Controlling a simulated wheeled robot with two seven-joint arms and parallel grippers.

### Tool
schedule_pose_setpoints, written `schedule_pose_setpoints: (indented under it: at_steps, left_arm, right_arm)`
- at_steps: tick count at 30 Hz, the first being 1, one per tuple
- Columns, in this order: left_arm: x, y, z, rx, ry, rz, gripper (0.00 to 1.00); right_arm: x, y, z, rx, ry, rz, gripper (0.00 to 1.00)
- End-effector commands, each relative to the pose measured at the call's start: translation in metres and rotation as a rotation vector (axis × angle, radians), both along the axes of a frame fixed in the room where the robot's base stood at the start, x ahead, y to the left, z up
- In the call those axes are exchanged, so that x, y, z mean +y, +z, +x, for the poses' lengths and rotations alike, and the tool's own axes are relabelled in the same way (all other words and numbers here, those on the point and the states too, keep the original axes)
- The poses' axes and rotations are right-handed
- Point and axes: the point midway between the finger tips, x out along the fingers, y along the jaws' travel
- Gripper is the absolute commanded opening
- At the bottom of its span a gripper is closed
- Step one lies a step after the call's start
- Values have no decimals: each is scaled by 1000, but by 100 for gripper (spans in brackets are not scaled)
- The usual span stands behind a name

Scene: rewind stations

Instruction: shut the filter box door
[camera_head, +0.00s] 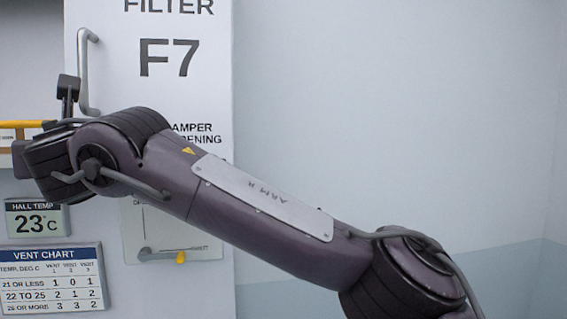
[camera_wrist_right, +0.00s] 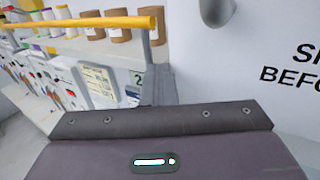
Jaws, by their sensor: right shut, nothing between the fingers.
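The filter box's white front (camera_head: 215,95) stands upright in the head view, marked FILTER F7, with a grey bent handle (camera_head: 84,75) near its left edge. My right arm crosses in front of it and hides its middle. I cannot tell how far the door stands open. My right gripper (camera_wrist_right: 160,82) is shut and empty in the wrist view, left of a white panel (camera_wrist_right: 275,35) with partly cut-off black lettering. A rounded grey part (camera_wrist_right: 216,10) shows on that panel, apart from the fingers. My left gripper is not in view.
A yellow bar (camera_wrist_right: 85,22) runs close above my right gripper; its end also shows in the head view (camera_head: 20,124). A temperature display (camera_head: 35,218) and vent chart (camera_head: 50,278) hang lower left. The pale wall (camera_head: 400,90) at right is clear.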

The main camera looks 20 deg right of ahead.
Motion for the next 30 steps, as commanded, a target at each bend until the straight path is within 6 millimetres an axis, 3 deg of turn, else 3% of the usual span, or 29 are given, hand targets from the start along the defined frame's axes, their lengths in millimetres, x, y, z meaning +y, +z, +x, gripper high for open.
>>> schedule_pose_setpoints:
  at_steps: [30]
  left_arm:
    - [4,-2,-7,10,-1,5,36]
  right_arm:
    - [-2,1,0,0,3,1,0]
